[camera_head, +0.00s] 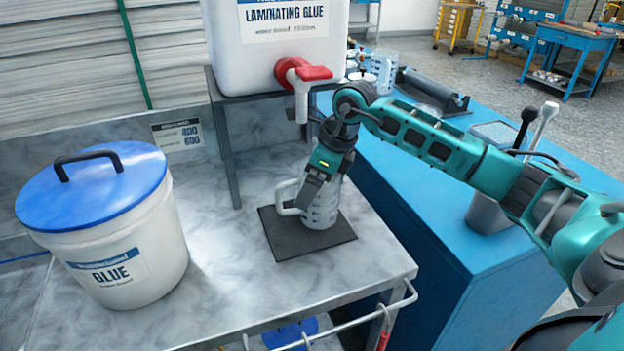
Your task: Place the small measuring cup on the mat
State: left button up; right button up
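A translucent grey measuring cup (323,212) with a handle on its left stands upright over the dark square mat (283,241), under the red and white tap. Its base appears to rest on the mat. My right gripper (306,195) points down at the cup, with finger parts in front of its upper wall beside the handle. The far finger and part of the rim are hidden, so I cannot tell whether the gripper is closed on the cup. My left gripper is not in view.
The glue tank (285,50) with its red tap (303,75) stands on a metal stand just behind the mat. A glue bucket (150,255) with a blue lid stands left. Another clear measuring container (384,72) is on the blue bench (430,215). Marble tabletop left of the mat is free.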

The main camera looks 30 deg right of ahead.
jog(key=shift+f, duration=0.15)
jog(key=o, duration=0.8)
jog(key=shift+c, duration=0.2)
